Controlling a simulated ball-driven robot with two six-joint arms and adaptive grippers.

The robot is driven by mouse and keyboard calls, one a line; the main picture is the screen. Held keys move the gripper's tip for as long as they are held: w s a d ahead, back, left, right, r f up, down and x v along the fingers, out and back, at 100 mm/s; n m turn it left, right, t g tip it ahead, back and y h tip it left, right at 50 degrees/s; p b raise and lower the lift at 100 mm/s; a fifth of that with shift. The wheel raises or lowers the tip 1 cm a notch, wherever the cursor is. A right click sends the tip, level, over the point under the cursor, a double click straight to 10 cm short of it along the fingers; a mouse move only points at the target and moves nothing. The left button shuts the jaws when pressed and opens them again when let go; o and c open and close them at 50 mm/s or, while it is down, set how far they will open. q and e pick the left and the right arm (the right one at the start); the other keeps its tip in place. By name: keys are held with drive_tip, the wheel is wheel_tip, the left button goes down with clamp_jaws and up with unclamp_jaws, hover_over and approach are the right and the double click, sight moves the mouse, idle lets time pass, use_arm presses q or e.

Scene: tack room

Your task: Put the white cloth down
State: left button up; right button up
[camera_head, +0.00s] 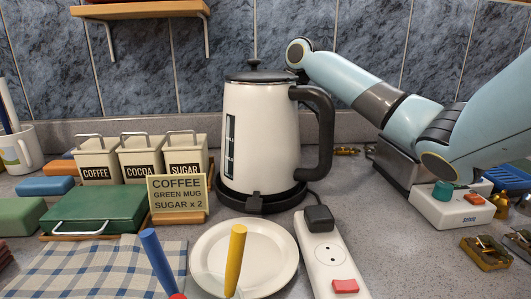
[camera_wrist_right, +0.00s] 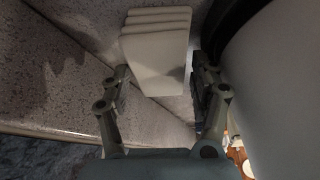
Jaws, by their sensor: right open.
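The white cloth (camera_wrist_right: 156,50), a folded stack of several layers, shows in the right wrist view. My right gripper (camera_wrist_right: 158,78) is open, with one finger on each side of the cloth's near end. I cannot tell whether the fingers touch it. The cloth appears to lie at the grey speckled counter (camera_wrist_right: 40,85), with a dark shadow to its left. In the head view my right arm reaches in from the right and passes behind the white kettle (camera_head: 262,135); its gripper and the cloth are hidden there. My left gripper is not in view.
The kettle (camera_wrist_right: 275,75) stands close beside the right finger. In the head view, a power strip (camera_head: 322,255), a white plate (camera_head: 244,258), a sign (camera_head: 178,194), canisters (camera_head: 143,160) and a green box (camera_head: 95,208) crowd the front. A shelf (camera_head: 140,10) hangs on the tiled wall.

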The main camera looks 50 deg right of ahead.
drive_tip(key=shift+w+a+f, duration=0.1)
drive_tip(key=shift+w+f, duration=0.1)
drive_tip(key=shift+f, duration=0.45)
drive_tip(key=shift+f, duration=0.1)
drive_tip(key=c, duration=1)
